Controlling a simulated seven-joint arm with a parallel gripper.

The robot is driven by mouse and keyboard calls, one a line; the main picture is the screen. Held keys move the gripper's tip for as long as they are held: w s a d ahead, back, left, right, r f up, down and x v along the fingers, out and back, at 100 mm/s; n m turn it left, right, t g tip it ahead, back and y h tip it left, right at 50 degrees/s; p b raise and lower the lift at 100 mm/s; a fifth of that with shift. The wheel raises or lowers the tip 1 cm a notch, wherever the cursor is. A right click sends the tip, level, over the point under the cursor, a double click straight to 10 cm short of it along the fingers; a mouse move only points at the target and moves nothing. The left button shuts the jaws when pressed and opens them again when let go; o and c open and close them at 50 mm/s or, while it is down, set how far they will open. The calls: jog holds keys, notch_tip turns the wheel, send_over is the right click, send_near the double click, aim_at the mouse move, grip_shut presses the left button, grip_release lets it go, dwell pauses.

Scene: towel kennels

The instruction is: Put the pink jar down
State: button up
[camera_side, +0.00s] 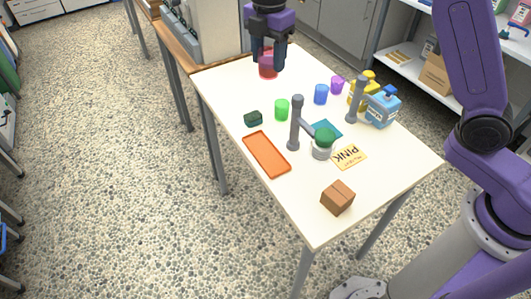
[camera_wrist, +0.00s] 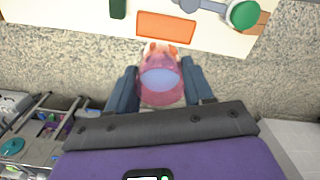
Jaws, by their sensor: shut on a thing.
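My gripper (camera_side: 268,61) is shut on the pink jar (camera_side: 267,71), with one finger on each side of it. In the wrist view the pink-red, see-through jar (camera_wrist: 158,85) sits between the two dark blue fingers, with speckled floor behind it and the table edge just past it. It seems to be held in the air. In the side view it overlaps the far end of the white table (camera_side: 225,85); its height is hard to tell. A yellow card reading "PINK" (camera_side: 349,156) lies on the table.
An orange tray (camera_side: 267,155), dark green block (camera_side: 253,118), green cup (camera_side: 282,109), grey posts (camera_side: 294,125), green-lidded jar (camera_side: 323,145), blue cup (camera_side: 321,94), purple cup (camera_side: 337,85), blue bottle (camera_side: 382,108) and brown box (camera_side: 338,198) stand on the table. Bare tabletop shows near the front.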

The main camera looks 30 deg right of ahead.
jog(key=shift+w+a+f, duration=0.3)
jog(key=shift+a+f, duration=0.1)
jog(key=shift+a, duration=0.1)
jog(key=shift+w+a+f, duration=0.25)
jog(key=shift+a+f, duration=0.15)
jog(key=shift+a, duration=0.1)
notch_tip(320, 180, down, 23)
jog(key=shift+r, duration=0.1)
jog(key=o, duration=1.1)
jog(key=shift+f, duration=0.2)
notch_tip(320, 180, up, 12)
jog(key=shift+r, duration=0.2)
